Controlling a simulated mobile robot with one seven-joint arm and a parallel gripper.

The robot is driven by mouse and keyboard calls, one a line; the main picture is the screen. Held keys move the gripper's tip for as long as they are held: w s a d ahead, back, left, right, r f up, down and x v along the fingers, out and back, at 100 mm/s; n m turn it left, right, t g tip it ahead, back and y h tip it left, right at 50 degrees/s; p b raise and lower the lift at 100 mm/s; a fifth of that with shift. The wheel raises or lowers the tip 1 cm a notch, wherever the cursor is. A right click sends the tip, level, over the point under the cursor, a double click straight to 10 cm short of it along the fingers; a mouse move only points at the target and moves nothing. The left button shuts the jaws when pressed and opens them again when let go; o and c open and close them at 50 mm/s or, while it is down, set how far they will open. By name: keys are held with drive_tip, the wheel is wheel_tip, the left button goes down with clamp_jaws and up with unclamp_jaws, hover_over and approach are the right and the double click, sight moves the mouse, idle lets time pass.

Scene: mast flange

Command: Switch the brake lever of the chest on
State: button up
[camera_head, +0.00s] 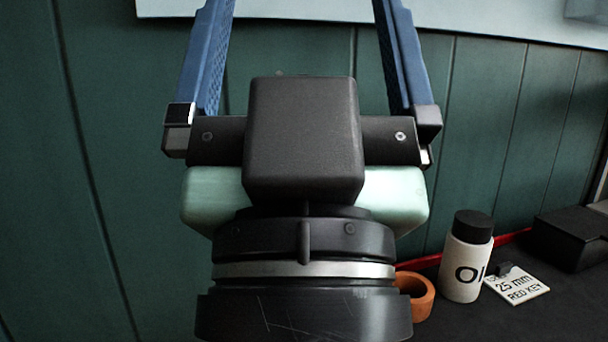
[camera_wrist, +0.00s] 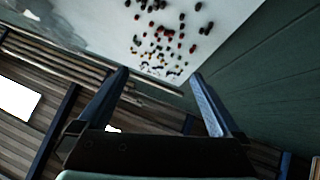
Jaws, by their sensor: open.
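My gripper (camera_head: 302,25) is large in the middle of the head view, its two blue fingers spread wide and pointing up past the top edge. It also shows in the wrist view (camera_wrist: 159,74), open, with nothing between its fingers. I cannot make out the chest or its brake lever in either view. My gripper and wrist hide the middle of the head view.
A dark bench at lower right holds a white bottle with a black cap (camera_head: 465,262), an orange ring (camera_head: 416,308), a "25 mm RED KEY" card (camera_head: 521,288) and a black box (camera_head: 572,238). A green plank wall (camera_head: 480,120) stands behind. A spotted pale panel (camera_wrist: 225,22) is ahead.

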wheel_tip(320, 180, up, 11)
drive_tip(key=p, duration=0.8)
drive_tip(key=shift+p, duration=0.3)
